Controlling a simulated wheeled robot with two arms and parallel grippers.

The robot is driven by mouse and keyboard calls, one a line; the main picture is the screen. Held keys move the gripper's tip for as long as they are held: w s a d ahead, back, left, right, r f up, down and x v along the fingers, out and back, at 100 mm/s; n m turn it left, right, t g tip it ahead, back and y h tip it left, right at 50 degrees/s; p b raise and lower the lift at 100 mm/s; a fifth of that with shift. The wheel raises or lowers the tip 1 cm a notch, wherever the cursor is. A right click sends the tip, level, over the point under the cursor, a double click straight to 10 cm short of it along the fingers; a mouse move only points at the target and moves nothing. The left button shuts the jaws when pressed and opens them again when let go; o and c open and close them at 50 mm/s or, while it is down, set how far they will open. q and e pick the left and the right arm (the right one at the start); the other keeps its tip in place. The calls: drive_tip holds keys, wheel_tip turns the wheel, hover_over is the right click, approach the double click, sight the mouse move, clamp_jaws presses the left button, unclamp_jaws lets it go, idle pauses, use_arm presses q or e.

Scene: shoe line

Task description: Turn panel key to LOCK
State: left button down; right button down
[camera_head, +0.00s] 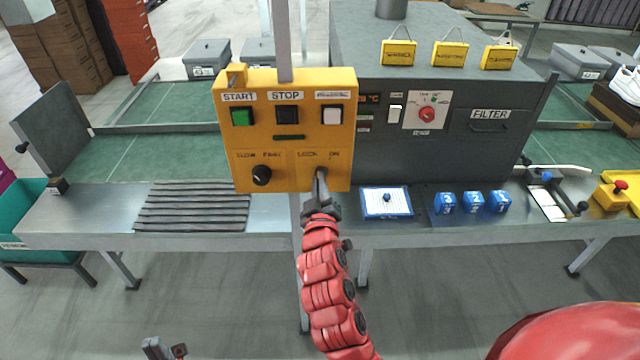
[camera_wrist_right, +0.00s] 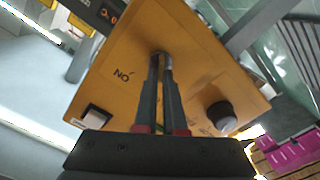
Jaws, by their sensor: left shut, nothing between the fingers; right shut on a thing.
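The yellow control panel (camera_head: 285,165) hangs on a grey post above the line. Its key switch, labelled LOCK on the left and ON on the right, is at the lower right. My right gripper (camera_head: 320,180) reaches up from below and is shut on the key. In the right wrist view the two fingers close on the metal key (camera_wrist_right: 160,58) at the panel face, with the ON label at its left. The fingers hide most of the key, so I cannot tell which way it points. My left gripper (camera_head: 165,349) is shut and empty at the bottom edge, far from the panel.
The panel also carries a green START button (camera_head: 242,116), a black STOP button (camera_head: 287,115), a white button (camera_head: 332,115) and a black knob (camera_head: 262,175) left of the key. A dark grey machine (camera_head: 450,150) stands at right. Blue blocks (camera_head: 472,202) lie on the bench.

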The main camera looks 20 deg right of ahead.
idle(0.4)
drive_tip(key=c, duration=1)
unclamp_jaws()
drive_tip(key=p+v, duration=0.5)
drive_tip(key=v, duration=1.2)
drive_tip(key=shift+s, duration=0.25)
